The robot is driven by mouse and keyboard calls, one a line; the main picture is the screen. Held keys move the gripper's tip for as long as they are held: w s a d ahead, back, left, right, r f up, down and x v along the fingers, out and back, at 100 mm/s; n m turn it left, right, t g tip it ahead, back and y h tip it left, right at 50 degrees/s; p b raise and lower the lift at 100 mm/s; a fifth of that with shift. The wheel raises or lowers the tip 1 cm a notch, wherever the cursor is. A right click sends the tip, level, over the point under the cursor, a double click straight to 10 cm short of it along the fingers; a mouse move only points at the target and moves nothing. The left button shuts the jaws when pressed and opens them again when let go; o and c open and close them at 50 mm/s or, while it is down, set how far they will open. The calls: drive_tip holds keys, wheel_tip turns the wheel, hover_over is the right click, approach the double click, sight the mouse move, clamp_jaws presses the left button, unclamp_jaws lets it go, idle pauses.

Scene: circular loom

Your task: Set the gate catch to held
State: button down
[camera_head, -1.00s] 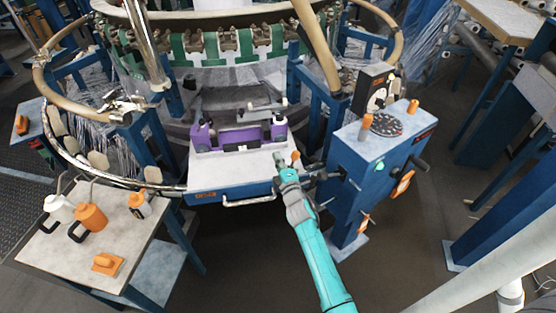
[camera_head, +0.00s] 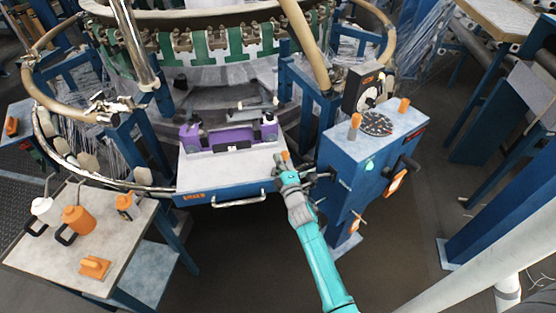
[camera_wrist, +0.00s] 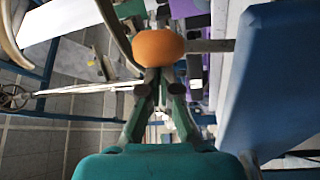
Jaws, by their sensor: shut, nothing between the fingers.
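An orange rounded knob (camera_head: 285,156) stands at the right front corner of the grey-topped blue table; I take it to be the gate catch's handle, but cannot be sure. In the wrist view the knob (camera_wrist: 158,48) is just beyond the fingertips, with a dark rod running right from it. My gripper (camera_head: 281,167) is shut and empty, just on the near side of the knob. Its two fingers (camera_wrist: 160,76) meet at the tips in the wrist view. Whether they touch the knob I cannot tell. The rest of the catch is hidden.
A blue control box (camera_head: 372,150) with a dial and orange knobs stands close to the right of my gripper. A purple fixture (camera_head: 215,143) sits on the table (camera_head: 190,172), which has a front handle (camera_head: 240,204). A side table (camera_head: 40,245) holds bottles at left.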

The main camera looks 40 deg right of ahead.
drive_tip(key=shift+s+d+f+m+t+h, duration=0.15)
drive_tip(key=shift+s+d+m+h, duration=0.15)
drive_tip(key=shift+m, duration=0.3)
drive_tip(key=shift+s+d+m+t+h, duration=0.25)
drive_tip(key=shift+s+m, duration=0.15)
drive_tip(key=shift+m, duration=0.2)
drive_tip(key=shift+s+d+f+m+t+h, duration=0.1)
drive_tip(key=shift+s+d+m+h, duration=0.2)
drive_tip(key=shift+m, duration=0.3)
